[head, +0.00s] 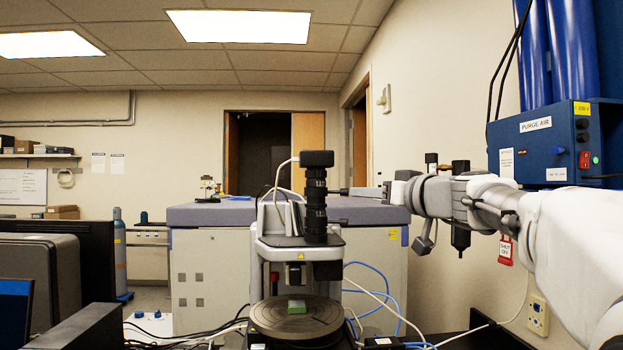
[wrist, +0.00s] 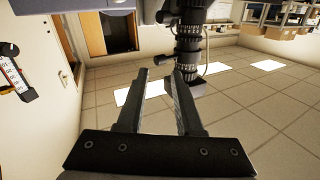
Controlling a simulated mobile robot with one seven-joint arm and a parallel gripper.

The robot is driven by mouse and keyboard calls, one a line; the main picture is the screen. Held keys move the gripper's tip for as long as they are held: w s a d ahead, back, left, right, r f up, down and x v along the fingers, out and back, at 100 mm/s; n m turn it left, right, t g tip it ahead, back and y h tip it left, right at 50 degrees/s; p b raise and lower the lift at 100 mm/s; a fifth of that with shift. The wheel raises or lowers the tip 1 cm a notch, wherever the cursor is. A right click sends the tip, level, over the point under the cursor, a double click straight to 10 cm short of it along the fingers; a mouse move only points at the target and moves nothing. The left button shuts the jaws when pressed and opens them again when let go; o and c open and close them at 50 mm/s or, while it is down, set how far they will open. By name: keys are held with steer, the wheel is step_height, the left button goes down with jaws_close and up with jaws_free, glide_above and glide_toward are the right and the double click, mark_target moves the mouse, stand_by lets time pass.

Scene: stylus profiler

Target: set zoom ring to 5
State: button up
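The black zoom lens tube (head: 316,208) stands upright on the profiler, with a camera block on top. It has several ring bands; which one is the zoom ring, and its numbers, are too small to tell. My gripper (head: 346,191) is to the right of the tube's upper part, its fingers pointing left towards it. In the wrist view the fingers (wrist: 161,73) are open with nothing between them. The tube (wrist: 189,45) shows beyond the right fingertip, to the right of the gap.
The profiler's round stage (head: 297,319) carries a small green sample (head: 296,306) below the tube. A white cable (head: 281,170) loops from the camera block. A large grey bench unit (head: 215,260) stands behind. A purge air box (head: 545,145) hangs on the right wall above my arm.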

mark_target(347, 192)
steer(key=p+x, duration=0.3)
steer(key=x, duration=0.2)
steer(key=shift+r, duration=0.15)
steer(key=shift+w+a+f+p, duration=0.2)
steer(key=shift+w+a+p, duration=0.2)
steer(key=shift+w, duration=0.35)
jaws_close()
stand_by(0.7)
